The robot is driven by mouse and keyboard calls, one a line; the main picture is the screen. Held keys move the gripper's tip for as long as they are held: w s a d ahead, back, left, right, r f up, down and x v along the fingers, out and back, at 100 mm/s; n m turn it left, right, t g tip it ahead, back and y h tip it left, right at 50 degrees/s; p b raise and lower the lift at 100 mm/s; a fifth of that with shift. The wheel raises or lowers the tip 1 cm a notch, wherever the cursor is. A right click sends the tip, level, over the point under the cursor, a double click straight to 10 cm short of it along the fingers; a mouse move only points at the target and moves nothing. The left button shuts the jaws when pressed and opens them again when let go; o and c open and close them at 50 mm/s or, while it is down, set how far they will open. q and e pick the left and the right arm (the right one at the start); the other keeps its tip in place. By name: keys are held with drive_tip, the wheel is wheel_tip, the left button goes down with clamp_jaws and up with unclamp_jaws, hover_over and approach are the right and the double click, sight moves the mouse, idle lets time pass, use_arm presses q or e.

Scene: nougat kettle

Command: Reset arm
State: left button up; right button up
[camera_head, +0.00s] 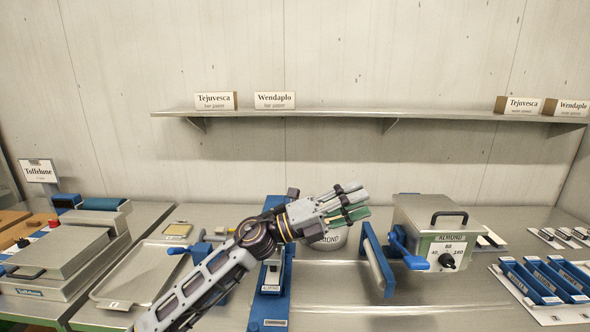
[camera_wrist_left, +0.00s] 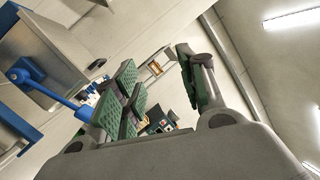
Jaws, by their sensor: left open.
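My left gripper (camera_head: 345,208) is raised above the middle of the steel counter, pointing right in the head view. In the left wrist view its green-padded fingers (camera_wrist_left: 160,90) are apart with nothing between them. My left arm comes in from the bottom left. To the gripper's right stands a steel kettle box with a black handle and dial (camera_head: 440,232), labelled ALMOND. My right gripper is not in view.
Blue trays (camera_head: 545,280) lie at right, a lidded machine (camera_head: 60,262) at left. A wall shelf (camera_head: 350,113) holds label boxes. Air around the gripper is clear.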

use_arm(q)
drive_tip(key=w+a+f+n+t+y, duration=0.2)
drive_tip(key=w+a+n+t+y, duration=0.15)
drive_tip(key=a+n+t, duration=0.4)
drive_tip(key=w+a+f+n+t+y, duration=0.3)
drive_tip(key=a+n+t+y, duration=0.2)
drive_tip(key=n+t, duration=0.6)
drive_tip(key=s+a+f+n+g+y, duration=0.35)
drive_tip(key=a+f+n+y, duration=0.35)
drive_tip(key=f, duration=0.4)
drive_tip(key=s+a+f+n+g+y, duration=0.2)
drive_tip(key=a+f+n+g+y, duration=0.25)
drive_tip(key=a+f+n, duration=0.55)
drive_tip(key=s+a+f+g+y, duration=0.1)
drive_tip(key=s+a+f+g, duration=0.3)
drive_tip(key=s+f, duration=0.65)
drive_tip(key=s+a+f+g+y, duration=0.1)
drive_tip(key=s+f+g, duration=0.55)
drive_tip(key=s, duration=0.65)
wheel_tip(320, 180, down, 35)
drive_tip(key=s, duration=0.3)
drive_tip(key=s+a+f, duration=0.2)
drive_tip(key=s+f, duration=0.7)
drive_tip(key=s, duration=0.1)
drive_tip(key=s+a+f+g, duration=0.1)
drive_tip(key=s+a+f, duration=0.2)
drive_tip(key=s+f, duration=0.6)
drive_tip(key=shift+s+a+f, duration=0.25)
drive_tip(key=shift+s+f, duration=0.05)
drive_tip(key=shift+s, duration=0.95)
